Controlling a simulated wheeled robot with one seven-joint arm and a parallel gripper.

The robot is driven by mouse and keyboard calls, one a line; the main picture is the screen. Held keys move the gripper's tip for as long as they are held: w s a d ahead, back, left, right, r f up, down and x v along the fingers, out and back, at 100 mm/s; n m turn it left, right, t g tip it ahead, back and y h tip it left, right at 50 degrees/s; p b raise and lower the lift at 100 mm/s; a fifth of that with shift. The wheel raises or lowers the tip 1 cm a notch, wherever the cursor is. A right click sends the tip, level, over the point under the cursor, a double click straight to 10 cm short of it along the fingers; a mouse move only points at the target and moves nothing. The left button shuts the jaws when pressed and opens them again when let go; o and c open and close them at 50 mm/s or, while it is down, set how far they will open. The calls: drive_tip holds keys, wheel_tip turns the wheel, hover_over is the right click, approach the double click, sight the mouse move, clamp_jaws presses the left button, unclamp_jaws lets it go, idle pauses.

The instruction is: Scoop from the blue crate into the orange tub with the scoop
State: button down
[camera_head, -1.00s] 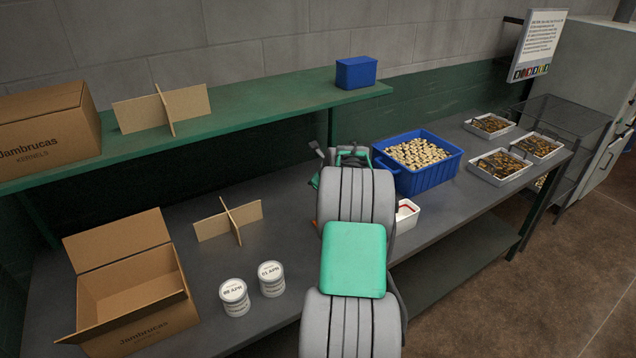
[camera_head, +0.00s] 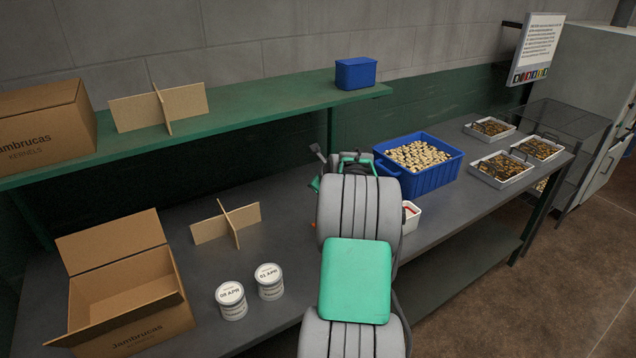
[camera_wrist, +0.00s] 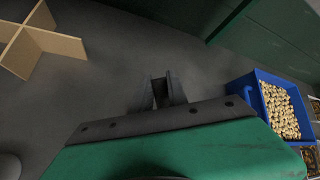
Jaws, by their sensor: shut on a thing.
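The blue crate (camera_head: 425,180) stands on the bench right of my arm, full of pale nut-like pieces (camera_head: 417,155). It also shows at the right of the wrist view (camera_wrist: 262,88). My gripper (camera_wrist: 163,92) is shut, with its fingertips over the grey bench, left of the crate. What it holds, taken to be the scoop, is barely visible. A small dark piece (camera_head: 318,152) sticks out beyond my arm in the head view; I cannot tell if it is the scoop. Only a sliver of orange (camera_head: 313,226) shows beside my arm, perhaps the orange tub; the rest is hidden.
A white container (camera_head: 412,216) is partly behind my arm. White trays (camera_head: 502,169) stand at the right. Two tins (camera_head: 232,300), a cardboard divider (camera_head: 226,224) and an open box (camera_head: 125,290) are at left. A green shelf (camera_head: 240,115) overhangs the bench's back.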

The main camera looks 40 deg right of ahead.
drive_tip(key=shift+s+a+r+t+h+b, duration=0.4)
drive_tip(key=shift+s+r+t+b, duration=0.25)
drive_tip(key=shift+b, duration=1.85)
drive_tip(key=shift+s+a+r+t+h+b, duration=0.4)
drive_tip(key=shift+r+t+b, duration=0.35)
drive_tip(key=shift+b, duration=1.75)
drive_tip(key=shift+s+a+r+n+t+h+b, duration=0.1)
drive_tip(key=shift+s+a+r+t+h+b, duration=0.25)
drive_tip(key=shift+b, duration=1.25)
drive_tip(key=shift+s+a+n+t+h+b, duration=0.15)
drive_tip(key=shift+s+t+b, duration=0.3)
drive_tip(key=shift+b, duration=1.1)
drive_tip(key=shift+s+a+r+n+t+h+b, duration=0.1)
drive_tip(key=shift+s+a+r+t+h+b, duration=0.2)
drive_tip(key=shift+b, duration=1.3)
drive_tip(key=shift+s+a+t+h+b, duration=0.3)
drive_tip(key=shift+s+t+b, duration=0.35)
drive_tip(key=shift+b, duration=1.5)
drive_tip(key=shift+w+r, duration=0.1)
drive_tip(key=shift+r, duration=0.05)
